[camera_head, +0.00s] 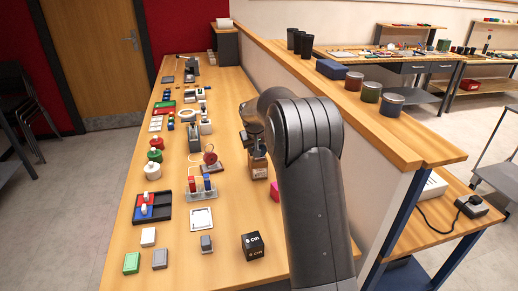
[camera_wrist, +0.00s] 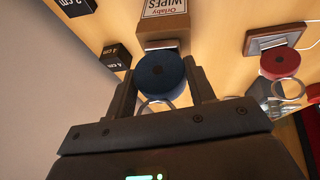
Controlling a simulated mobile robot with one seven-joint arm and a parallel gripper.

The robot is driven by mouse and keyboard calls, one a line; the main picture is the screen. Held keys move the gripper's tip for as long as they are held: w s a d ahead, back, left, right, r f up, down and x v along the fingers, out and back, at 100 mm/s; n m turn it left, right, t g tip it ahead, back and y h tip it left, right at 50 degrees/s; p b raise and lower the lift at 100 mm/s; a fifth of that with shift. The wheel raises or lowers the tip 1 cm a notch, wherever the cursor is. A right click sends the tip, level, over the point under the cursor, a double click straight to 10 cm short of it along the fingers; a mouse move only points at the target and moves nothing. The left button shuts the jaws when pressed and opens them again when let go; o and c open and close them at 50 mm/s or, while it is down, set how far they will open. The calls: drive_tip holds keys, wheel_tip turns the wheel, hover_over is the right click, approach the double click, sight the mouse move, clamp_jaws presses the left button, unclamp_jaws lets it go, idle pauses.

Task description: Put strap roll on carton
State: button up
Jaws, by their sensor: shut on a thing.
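A blue strap roll (camera_wrist: 162,72) is held between the two fingers of my gripper (camera_wrist: 160,80) in the wrist view. A brown carton (camera_wrist: 165,26) with "Wipes" print lies just beyond the roll; whether they touch is unclear. In the head view the carton (camera_head: 258,168) stands upright on the bench near the dividing wall. My gripper (camera_head: 256,137) is right above its top there, partly hidden by my arm, and the roll is hard to make out.
A red roll on a stand (camera_head: 210,157) stands left of the carton; it also shows in the wrist view (camera_wrist: 280,63). A clear rack with red and blue bottles (camera_head: 201,188) is in front of it. A black cube (camera_head: 253,246) and a pink block (camera_head: 275,191) are nearer.

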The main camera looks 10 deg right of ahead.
drive_tip(key=shift+f, duration=0.1)
drive_tip(key=o, duration=1)
drive_tip(key=s+a+r, duration=0.3)
drive_tip(key=s+r, duration=1.1)
drive_tip(key=r, duration=0.2)
drive_tip(key=s+a+f+y, duration=0.1)
drive_tip(key=s+f, duration=0.1)
drive_tip(key=s, duration=1.5)
drive_tip(key=s+a+f+t+y, duration=0.1)
drive_tip(key=s+f, duration=0.1)
drive_tip(key=s, duration=1.4)
drive_tip(key=shift+s+a, duration=0.35)
drive_tip(key=shift+a, duration=0.05)
